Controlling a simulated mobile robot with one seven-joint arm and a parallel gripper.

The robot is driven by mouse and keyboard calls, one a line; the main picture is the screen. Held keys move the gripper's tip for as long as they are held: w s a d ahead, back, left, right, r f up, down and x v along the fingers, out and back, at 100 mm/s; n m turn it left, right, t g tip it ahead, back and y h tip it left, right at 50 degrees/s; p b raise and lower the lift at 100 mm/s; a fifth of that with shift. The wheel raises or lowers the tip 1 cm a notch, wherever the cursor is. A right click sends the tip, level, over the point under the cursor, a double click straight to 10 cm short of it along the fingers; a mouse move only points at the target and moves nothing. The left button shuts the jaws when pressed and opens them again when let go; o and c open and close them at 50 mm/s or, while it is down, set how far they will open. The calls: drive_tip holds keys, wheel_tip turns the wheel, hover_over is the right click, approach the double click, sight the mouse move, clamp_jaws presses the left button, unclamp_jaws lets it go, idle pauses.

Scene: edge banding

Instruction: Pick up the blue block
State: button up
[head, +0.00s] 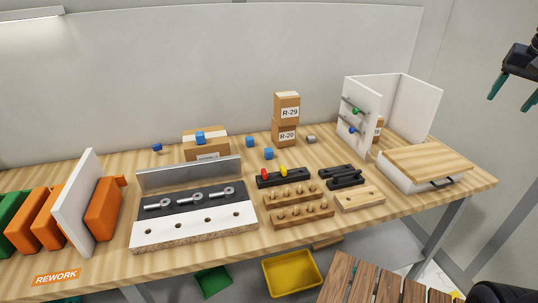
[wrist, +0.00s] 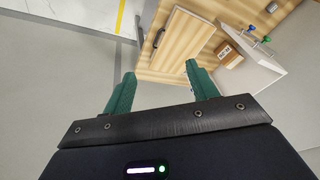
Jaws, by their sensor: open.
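Several small blue blocks show in the head view. One blue block (head: 269,154) lies on the wooden table left of the stacked cartons, and another (head: 250,142) lies just behind it. A third (head: 200,138) sits on top of a cardboard box (head: 213,149), and a darker blue piece (head: 157,147) lies farther left. My gripper (head: 511,100) is open and empty at the upper right, above and beyond the table's right end, far from these blocks. Its green fingers (wrist: 160,72) are spread in the wrist view, with no blue block between them.
Two cartons, R-29 (head: 287,106) over R-20 (head: 285,135), stand near the blocks. A metal-backed rack (head: 195,218), black holders (head: 284,179) and wooden peg strips (head: 298,214) are in front. White panels (head: 410,100) and a wooden-lidded box (head: 430,160) stand at the right.

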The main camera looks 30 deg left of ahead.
drive_tip(key=w+a+r+m+g, duration=0.1)
drive_tip(key=w+a+r, duration=0.1)
drive_tip(key=w+a, duration=0.65)
drive_tip(key=w+a+r+m, duration=0.25)
drive_tip(key=w+a, duration=0.35)
drive_tip(key=a, duration=0.6)
drive_tip(key=w+a+g, duration=0.1)
drive_tip(key=w+a, duration=0.2)
drive_tip(key=a, duration=1)
drive_tip(key=m+g, duration=0.1)
drive_tip(key=m, duration=0.3)
hover_over(269, 149)
wheel_tip(269, 149, down, 13)
drive_tip(key=shift+h, duration=0.4)
drive_tip(key=f, duration=2.8)
drive_tip(key=shift+w+a+f, duration=0.1)
drive_tip(key=shift+w+f, duration=0.05)
drive_tip(key=shift+w, duration=0.2)
drive_tip(key=shift+s+f, duration=0.2)
drive_tip(key=shift+f, duration=1.1)
drive_tip(key=shift+s+f, duration=0.15)
drive_tip(key=shift+f, duration=1.15)
drive_tip(key=shift+c, duration=0.2)
drive_tip(key=c, duration=1)
